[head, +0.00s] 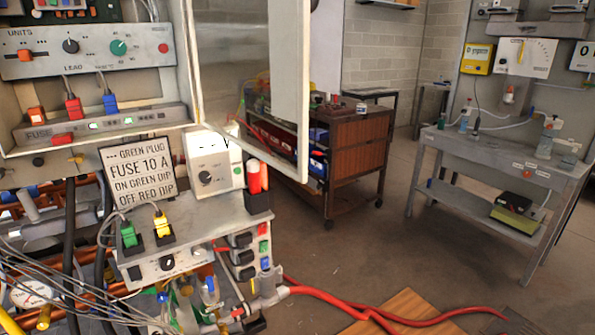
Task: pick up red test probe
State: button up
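A red, upright object (254,177), possibly the red test probe, stands in a small black holder (258,201) at the right end of a pale bench box (195,240). A second reddish tip is close beside it, and their lower ends are hidden in the holder. A red plug (73,107) with a lead is on the panel at upper left. My gripper is not in view.
A white meter box (214,165) and a sign (138,168) stand left of the holder. Green (129,235) and yellow (162,226) plugs sit on the box. An open cabinet door (289,90) hangs above right. Loose cables crowd the lower left; the floor at right is mostly open.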

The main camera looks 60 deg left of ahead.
aim_at(253, 167)
jog(key=u, duration=0.25)
jog(key=i, duration=0.85)
jog(key=u, duration=1.4)
jog(key=i, duration=0.75)
jog(key=u, duration=0.7)
